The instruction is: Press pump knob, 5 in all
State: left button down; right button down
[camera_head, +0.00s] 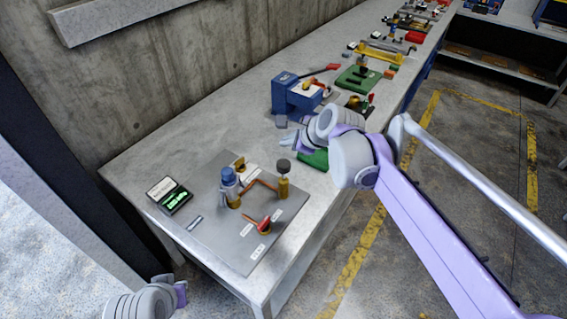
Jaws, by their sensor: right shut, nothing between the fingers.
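A grey board (217,230) lies on the near end of the bench and holds small fittings. A blue-topped grey cylinder (229,180) stands upright on it. To its right is a brass post with a round dark grey knob (283,165). I cannot tell for certain which one is the pump knob. A copper pipe (262,184) runs between them. My right gripper (288,139) is shut and empty, beyond the dark knob and apart from it; its wrist partly hides it. Part of my left arm shows at the bottom left, but its fingers do not.
A black case with green contents (169,195) lies left of the board. A red-handled valve (264,224) is at the board's front. A blue machine (296,96) and a green base (358,79) stand farther along the bench. A concrete wall borders the left.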

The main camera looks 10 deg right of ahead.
aim_at(285, 167)
dwell(0.3)
